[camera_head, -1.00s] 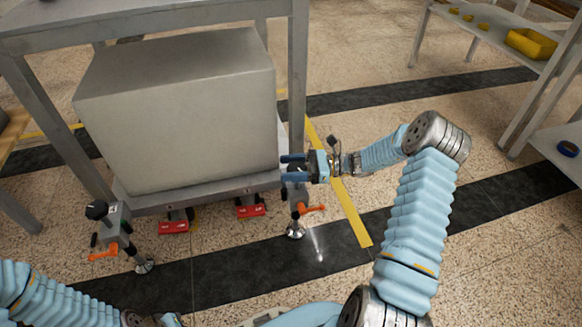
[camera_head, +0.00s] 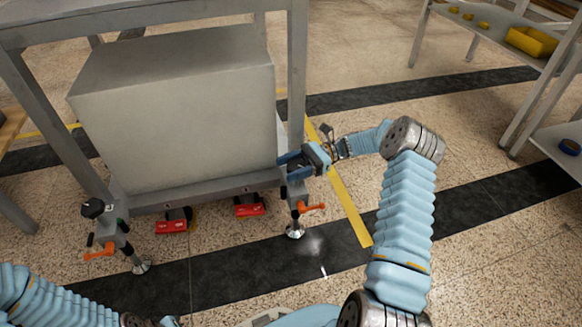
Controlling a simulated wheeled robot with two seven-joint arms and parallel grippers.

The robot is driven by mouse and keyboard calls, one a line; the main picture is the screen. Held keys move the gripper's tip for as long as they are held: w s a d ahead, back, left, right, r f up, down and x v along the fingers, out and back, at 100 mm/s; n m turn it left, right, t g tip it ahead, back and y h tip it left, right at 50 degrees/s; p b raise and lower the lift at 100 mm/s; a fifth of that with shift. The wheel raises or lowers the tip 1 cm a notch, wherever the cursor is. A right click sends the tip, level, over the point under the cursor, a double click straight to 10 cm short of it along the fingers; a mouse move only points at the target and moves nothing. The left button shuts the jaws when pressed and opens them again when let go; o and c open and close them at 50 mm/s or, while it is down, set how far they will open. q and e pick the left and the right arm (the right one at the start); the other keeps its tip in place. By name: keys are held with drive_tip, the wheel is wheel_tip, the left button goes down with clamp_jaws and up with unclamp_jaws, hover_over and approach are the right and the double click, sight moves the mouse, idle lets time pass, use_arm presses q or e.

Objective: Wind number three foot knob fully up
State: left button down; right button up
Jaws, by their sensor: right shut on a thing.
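My right gripper (camera_head: 292,166) is shut on the top of the right-hand levelling foot (camera_head: 297,192), beside the right corner of the grey block's base. The knob there is hidden by the blue fingers. This foot has an orange lever (camera_head: 311,207) and a round metal pad (camera_head: 295,231) on the floor. A second foot (camera_head: 117,230) stands at the front left, with a black knob (camera_head: 93,208) in plain view and its own orange lever (camera_head: 99,251). I can read no number on either foot. My left arm enters at the lower left, but its gripper is out of view.
Red blocks (camera_head: 249,205) lie under the base. A shelf with a yellow bin (camera_head: 531,42) stands at upper right.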

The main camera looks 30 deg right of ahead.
drive_tip(key=o, duration=1)
drive_tip(key=shift+s+d+b, duration=0.15)
drive_tip(key=shift+d+b, duration=0.1)
drive_tip(key=shift+d, duration=3.2)
drive_tip(key=shift+s+d+b, duration=0.15)
drive_tip(key=shift+d+b, duration=0.05)
drive_tip(key=shift+d, duration=3.25)
